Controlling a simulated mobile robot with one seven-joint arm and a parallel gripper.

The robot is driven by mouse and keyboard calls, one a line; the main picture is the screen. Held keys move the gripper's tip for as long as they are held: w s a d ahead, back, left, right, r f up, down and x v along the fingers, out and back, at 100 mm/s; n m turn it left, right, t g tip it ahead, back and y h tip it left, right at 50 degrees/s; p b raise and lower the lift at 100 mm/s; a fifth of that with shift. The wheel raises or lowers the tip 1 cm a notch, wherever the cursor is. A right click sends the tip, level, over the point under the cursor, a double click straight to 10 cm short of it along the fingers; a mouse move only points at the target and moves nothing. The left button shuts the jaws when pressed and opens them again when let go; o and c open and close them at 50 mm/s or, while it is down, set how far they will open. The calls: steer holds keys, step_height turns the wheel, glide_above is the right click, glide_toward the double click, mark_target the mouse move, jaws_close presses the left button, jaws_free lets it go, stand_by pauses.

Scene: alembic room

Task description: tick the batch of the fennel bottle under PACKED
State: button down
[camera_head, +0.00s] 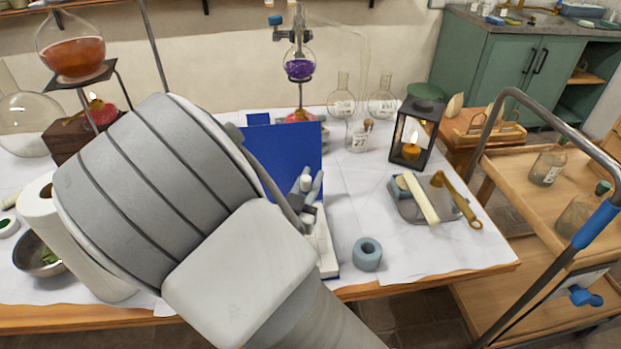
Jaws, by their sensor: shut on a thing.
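My gripper (310,192) is at the middle of the table, over an open blue-covered book or folder (290,150). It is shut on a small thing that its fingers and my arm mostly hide. A strip of white page (326,250) shows just below the gripper; any PACKED heading or rows on it are hidden. I cannot tell which bottle, if any, is fennel.
A lantern with a lit candle (411,140) stands right of the bottles. A grey tray (422,211) holds a pale bar and a brass tool. A blue-grey ring (367,254) lies near the front edge. A trolley (548,210) with jars is at right.

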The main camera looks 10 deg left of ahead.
steer(key=shift+d+f+n+g, duration=0.3)
steer(key=shift+d+f, duration=0.85)
steer(key=shift+f, duration=0.15)
steer(key=shift+w+d+b, duration=0.25)
steer(key=shift+w+b, duration=0.05)
stand_by(0.6)
steer(key=shift+w+d, duration=0.1)
steer(key=shift+w, duration=0.05)
steer(key=shift+a+f, duration=0.1)
steer(key=shift+a, duration=0.35)
stand_by(0.6)
steer(key=shift+w+a+r+p, duration=0.1)
steer(key=shift+w+r+p, duration=0.05)
steer(key=shift+r+p, duration=0.85)
steer(key=shift+w+a+r+p, duration=0.1)
steer(key=shift+r+p, duration=0.65)
steer(key=shift+r, duration=0.4)
steer(key=shift+w+a+r+p, duration=0.1)
steer(key=shift+w+r+p, duration=0.05)
steer(key=shift+r+p, duration=0.85)
steer(key=shift+r, duration=0.1)
